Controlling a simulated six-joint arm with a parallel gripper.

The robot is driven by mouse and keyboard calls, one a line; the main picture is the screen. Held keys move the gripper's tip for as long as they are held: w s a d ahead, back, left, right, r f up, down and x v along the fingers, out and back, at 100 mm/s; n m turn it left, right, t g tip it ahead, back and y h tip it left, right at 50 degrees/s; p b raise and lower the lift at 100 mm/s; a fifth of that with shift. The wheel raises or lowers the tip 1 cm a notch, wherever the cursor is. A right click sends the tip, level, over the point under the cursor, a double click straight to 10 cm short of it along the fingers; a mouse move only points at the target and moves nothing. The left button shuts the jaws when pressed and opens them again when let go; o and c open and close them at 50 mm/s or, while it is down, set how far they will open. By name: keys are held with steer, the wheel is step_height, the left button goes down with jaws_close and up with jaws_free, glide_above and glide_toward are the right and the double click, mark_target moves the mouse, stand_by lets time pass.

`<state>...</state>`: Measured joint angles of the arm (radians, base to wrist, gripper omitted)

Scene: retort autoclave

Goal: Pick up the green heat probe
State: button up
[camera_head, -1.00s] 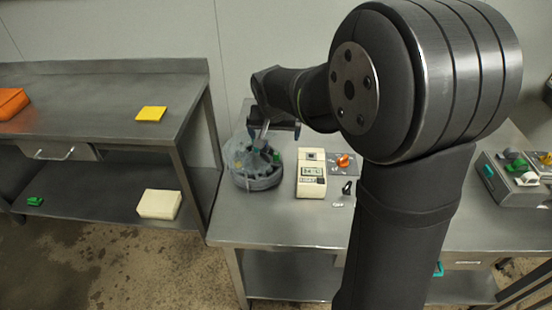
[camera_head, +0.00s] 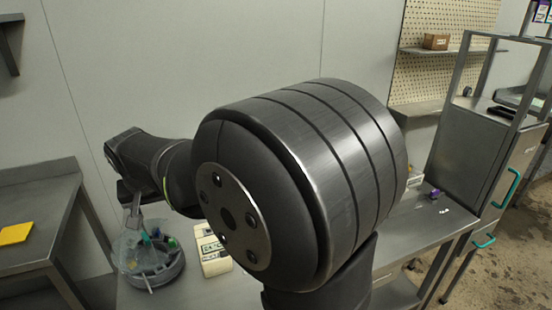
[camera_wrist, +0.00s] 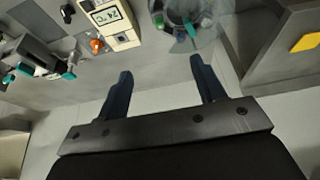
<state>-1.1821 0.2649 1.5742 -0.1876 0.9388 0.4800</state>
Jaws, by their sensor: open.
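A green piece (camera_head: 172,242), possibly the heat probe, stands in a round, clear, divided container (camera_head: 135,283) on the steel bench. In the wrist view a green piece (camera_wrist: 191,30) also shows in the container (camera_wrist: 217,42), at the top of the picture. I cannot tell for certain which green piece is the probe. My gripper (camera_wrist: 162,82) is open, with nothing between its two dark fingers. In the head view my gripper (camera_head: 135,205) is above the container, partly hidden by my arm.
A beige meter with a display (camera_wrist: 112,24) stands beside the container, with an orange knob-like piece (camera_wrist: 96,45) near it. Teal-tipped pieces (camera_wrist: 67,76) lie at the wrist view's left. A yellow block (camera_head: 15,234) lies on the left bench. My arm hides much of the bench.

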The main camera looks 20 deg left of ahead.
steer(key=c, duration=0.3)
steer(key=shift+w, duration=0.1)
